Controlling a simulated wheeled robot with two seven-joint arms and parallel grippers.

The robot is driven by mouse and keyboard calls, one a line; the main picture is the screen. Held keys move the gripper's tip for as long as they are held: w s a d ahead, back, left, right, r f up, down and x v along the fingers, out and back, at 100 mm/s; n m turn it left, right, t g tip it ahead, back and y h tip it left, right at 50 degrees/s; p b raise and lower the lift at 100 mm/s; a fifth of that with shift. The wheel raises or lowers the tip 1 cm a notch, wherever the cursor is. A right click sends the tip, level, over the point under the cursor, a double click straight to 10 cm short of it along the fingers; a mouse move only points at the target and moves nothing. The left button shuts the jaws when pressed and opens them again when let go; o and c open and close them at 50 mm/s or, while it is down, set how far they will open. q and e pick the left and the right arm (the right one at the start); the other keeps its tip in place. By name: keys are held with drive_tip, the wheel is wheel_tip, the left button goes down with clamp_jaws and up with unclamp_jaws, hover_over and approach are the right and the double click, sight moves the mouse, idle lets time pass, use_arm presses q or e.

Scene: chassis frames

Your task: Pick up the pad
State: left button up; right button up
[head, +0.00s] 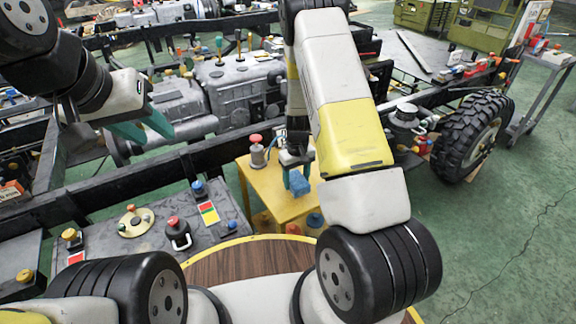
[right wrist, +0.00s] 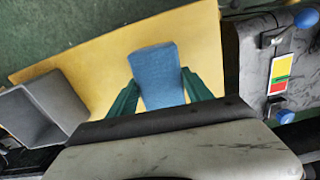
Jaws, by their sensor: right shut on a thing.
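The blue pad (head: 299,183) is between the teal fingers of my right gripper (head: 296,180) in the head view, over the yellow table (head: 266,183). In the right wrist view the pad (right wrist: 157,76) stands out between the two green fingers of my right gripper (right wrist: 160,95), which is shut on it. I cannot tell whether the pad touches the tabletop. My left gripper (head: 148,128) is at the upper left in the head view, above the black frame rail, with its teal fingers apart and nothing between them.
A metal canister with a red knob (head: 257,152) stands on the yellow table's back left. A grey open box (right wrist: 46,106) shows at the left in the right wrist view. A dark grey bench (head: 150,240) with several knobbed items lies left. A black chassis rail (head: 130,180) runs behind.

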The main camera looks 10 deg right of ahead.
drive_tip(key=s+a+r, duration=0.1)
drive_tip(key=s+a, duration=0.1)
drive_tip(key=s, duration=1.3)
drive_tip(key=shift+s+a+r, duration=0.35)
drive_tip(key=shift+s+a, duration=0.05)
